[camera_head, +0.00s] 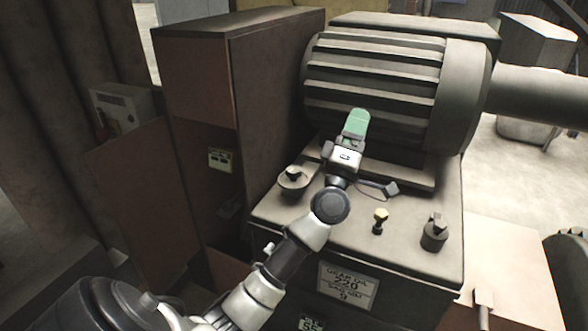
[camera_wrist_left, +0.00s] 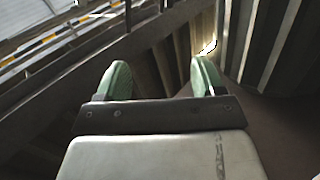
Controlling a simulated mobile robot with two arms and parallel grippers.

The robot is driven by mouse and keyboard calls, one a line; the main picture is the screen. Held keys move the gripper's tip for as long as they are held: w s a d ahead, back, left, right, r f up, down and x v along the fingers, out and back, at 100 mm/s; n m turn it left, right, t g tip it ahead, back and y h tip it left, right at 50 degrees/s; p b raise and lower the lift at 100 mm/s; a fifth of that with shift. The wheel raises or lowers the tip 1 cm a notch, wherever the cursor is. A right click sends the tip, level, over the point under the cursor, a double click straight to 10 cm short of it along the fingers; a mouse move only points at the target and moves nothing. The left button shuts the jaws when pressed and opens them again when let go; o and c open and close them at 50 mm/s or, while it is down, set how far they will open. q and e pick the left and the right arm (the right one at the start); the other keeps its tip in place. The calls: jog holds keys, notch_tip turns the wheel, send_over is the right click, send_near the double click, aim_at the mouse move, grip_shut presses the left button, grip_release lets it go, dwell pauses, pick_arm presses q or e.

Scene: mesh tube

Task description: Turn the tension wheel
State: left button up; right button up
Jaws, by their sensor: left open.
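I cannot make out a tension wheel for certain in either view. My left gripper (camera_head: 356,125) reaches up from the lower left in the head view, in front of the ribbed motor housing (camera_head: 375,85). Its green fingers overlap in that view. In the left wrist view my left gripper (camera_wrist_left: 161,78) has its two green fingers wide apart, with nothing between them. My right gripper is not in view.
The gearbox (camera_head: 340,283) below the motor carries dark caps (camera_head: 434,234) and a small brass fitting (camera_head: 380,220). A tall brown cabinet (camera_head: 195,85) with an open door (camera_head: 140,205) stands left. In the wrist view, a dark beam (camera_wrist_left: 80,68) crosses the upper left.

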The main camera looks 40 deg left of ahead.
pick_arm(q)
jog(key=s+a+f+n+g+y, duration=0.2)
jog(key=a+f+n+g+y, duration=0.55)
jog(key=n, duration=0.85)
jog(key=n+g, duration=0.6)
jog(key=n, duration=0.5)
send_near(294, 173)
jog(key=a, duration=0.2)
jog(key=shift+h, duration=0.45)
jog(key=x, duration=1)
jog(key=shift+w+d+r, duration=0.15)
jog(key=shift+w+r, duration=0.1)
jog(key=shift+w, duration=0.35)
